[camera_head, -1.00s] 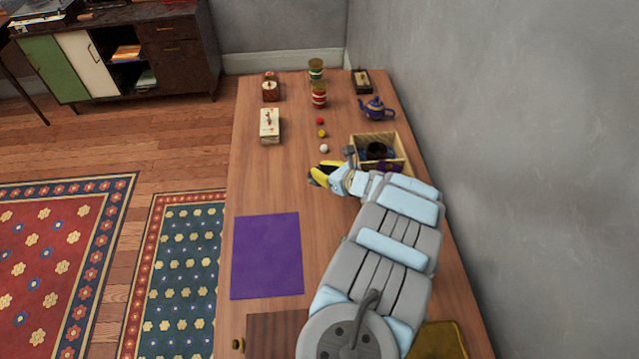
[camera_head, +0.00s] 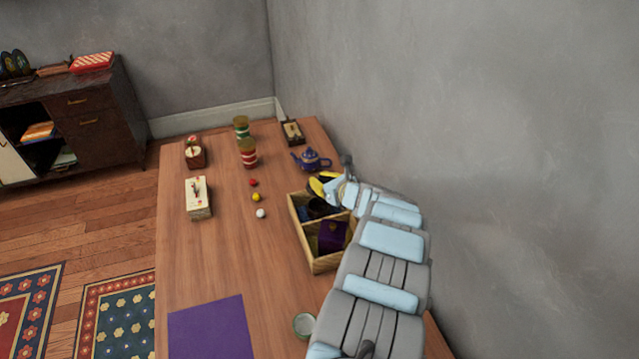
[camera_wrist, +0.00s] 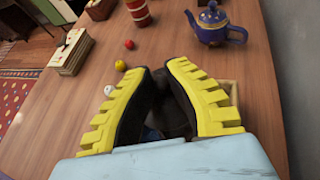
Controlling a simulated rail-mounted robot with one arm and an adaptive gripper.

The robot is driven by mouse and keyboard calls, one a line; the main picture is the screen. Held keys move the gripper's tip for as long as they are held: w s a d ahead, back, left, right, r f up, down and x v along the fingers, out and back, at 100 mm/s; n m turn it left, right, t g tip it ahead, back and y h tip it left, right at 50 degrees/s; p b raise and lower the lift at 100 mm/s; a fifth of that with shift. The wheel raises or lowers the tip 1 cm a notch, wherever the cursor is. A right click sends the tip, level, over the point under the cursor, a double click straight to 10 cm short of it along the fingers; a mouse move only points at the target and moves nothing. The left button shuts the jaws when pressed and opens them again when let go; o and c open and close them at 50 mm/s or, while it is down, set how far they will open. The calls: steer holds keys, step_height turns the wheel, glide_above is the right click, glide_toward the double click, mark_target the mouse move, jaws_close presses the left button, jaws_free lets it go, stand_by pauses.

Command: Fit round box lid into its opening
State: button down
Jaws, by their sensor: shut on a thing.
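My gripper (camera_head: 322,186), with yellow-backed dark fingers, is over the back right part of the wooden divided crate (camera_head: 325,264). In the wrist view its fingers (camera_wrist: 163,68) are drawn close together on something dark that I cannot make out. A small round greenish container (camera_head: 304,325), seemingly open at the top, stands on the table in front of the crate, beside my arm. I cannot tell which thing is the round box lid. A dark round thing (camera_head: 317,208) sits in the crate's back compartment, partly hidden by my gripper.
A blue teapot (camera_head: 311,159) stands just behind the gripper. A purple box (camera_head: 332,236) is in the crate. The grey wall is close right.

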steer(key=shift+s+f+b, duration=0.1)
steer(key=shift+f+b, duration=0.75)
steer(key=shift+f, duration=1.55)
steer(key=shift+w+f+b, duration=0.2)
steer(key=shift+f+b, duration=0.6)
steer(key=shift+b, duration=0.15)
